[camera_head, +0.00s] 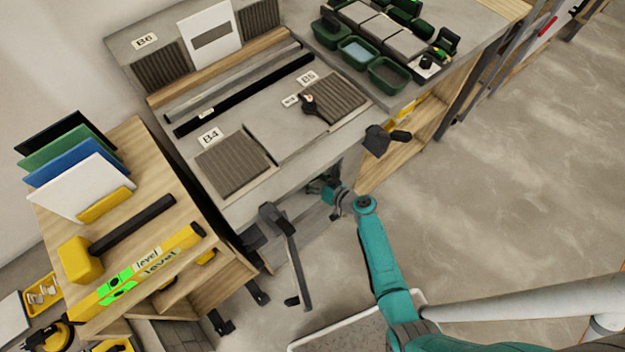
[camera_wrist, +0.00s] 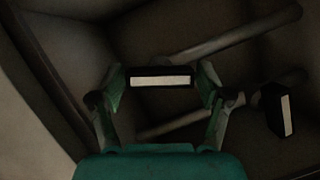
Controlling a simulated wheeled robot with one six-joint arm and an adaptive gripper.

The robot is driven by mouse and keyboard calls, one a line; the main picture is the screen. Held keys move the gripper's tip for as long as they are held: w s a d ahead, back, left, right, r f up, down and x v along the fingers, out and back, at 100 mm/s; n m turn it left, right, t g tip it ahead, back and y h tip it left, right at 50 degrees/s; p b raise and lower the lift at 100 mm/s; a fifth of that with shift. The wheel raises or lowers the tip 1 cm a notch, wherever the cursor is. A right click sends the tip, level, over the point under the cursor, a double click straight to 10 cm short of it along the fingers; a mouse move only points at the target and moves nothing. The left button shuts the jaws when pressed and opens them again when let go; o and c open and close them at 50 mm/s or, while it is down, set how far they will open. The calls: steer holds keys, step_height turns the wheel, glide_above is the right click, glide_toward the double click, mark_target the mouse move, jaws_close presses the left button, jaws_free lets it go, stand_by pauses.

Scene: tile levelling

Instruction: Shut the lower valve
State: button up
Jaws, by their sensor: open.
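My gripper (camera_wrist: 161,88) reaches into a dark space under the worktop, its two fingers spread apart. A black block with a white face (camera_wrist: 160,82), which looks like a valve handle or its tag, shows between the fingertips; whether they touch it cannot be told. A second black block with a white face (camera_wrist: 282,112) is at the right, lower in the wrist view, close to a pipe. I cannot tell for sure which one belongs to the lower valve. In the head view my gripper (camera_head: 322,187) is at the table's front edge, and the valves are hidden there.
Two pipes, an upper one (camera_wrist: 235,38) and a lower one (camera_wrist: 195,120), run slantwise through the dark space. The worktop (camera_head: 290,135) with tile panels lies above. A wooden cart (camera_head: 150,210) with a yellow level stands at left. Open floor (camera_head: 510,170) lies at right.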

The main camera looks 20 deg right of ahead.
steer(key=shift+w, duration=0.1)
steer(key=c, duration=0.9)
steer(key=shift+o, duration=0.2)
steer(key=shift+m, duration=0.3)
steer(key=shift+f+m+y, duration=0.1)
steer(key=shift+m+y, duration=1.1)
steer(key=shift+m, duration=0.5)
steer(key=o, duration=0.9)
steer(key=shift+c, duration=0.2)
